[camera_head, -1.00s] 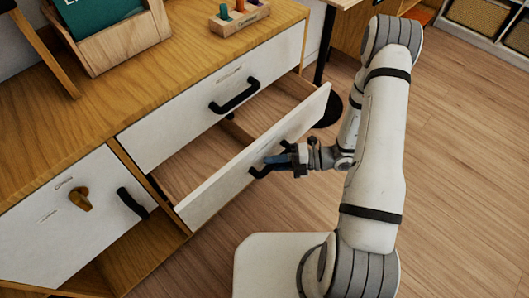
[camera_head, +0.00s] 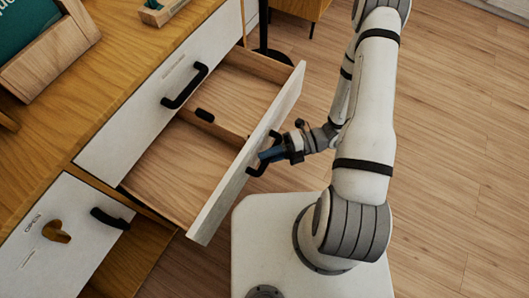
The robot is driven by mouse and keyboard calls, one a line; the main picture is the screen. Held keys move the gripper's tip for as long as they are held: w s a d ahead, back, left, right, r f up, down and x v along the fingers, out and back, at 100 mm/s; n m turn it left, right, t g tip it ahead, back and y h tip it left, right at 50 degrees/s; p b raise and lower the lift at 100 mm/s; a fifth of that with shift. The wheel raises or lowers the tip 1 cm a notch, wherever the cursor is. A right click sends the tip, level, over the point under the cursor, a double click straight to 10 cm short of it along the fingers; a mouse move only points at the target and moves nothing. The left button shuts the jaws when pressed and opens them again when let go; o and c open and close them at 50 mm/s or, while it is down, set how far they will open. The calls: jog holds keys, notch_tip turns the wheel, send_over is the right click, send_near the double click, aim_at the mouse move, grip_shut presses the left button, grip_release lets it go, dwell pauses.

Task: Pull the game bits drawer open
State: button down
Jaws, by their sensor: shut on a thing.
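The open drawer (camera_head: 230,178) is the lower one under another white drawer front, and it stands well out of the wooden cabinet. Its wooden floor (camera_head: 178,170) shows, with a divider across it and a small dark object (camera_head: 205,115) inside. Any label on its front is out of sight. My gripper (camera_head: 272,154) is shut on the black drawer handle (camera_head: 258,168) on the outer face of the front. The fingers hide part of the handle.
The closed upper drawer (camera_head: 128,125) has a black handle (camera_head: 184,86). At lower left is a white door (camera_head: 62,235) with a brass knob (camera_head: 56,232) and a black handle (camera_head: 110,218). A wooden box (camera_head: 50,60) stands on the cabinet top. Wooden floor at right is clear.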

jog(key=shift+w, duration=0.3)
jog(key=c, duration=1.6)
grip_release()
jog(key=shift+o, duration=0.2)
jog(key=shift+s, duration=0.1)
jog(key=p+v, duration=0.1)
jog(key=v, duration=0.6)
jog(key=shift+d, duration=0.35)
jog(key=shift+r+p, duration=0.2)
jog(key=shift+p, duration=0.1)
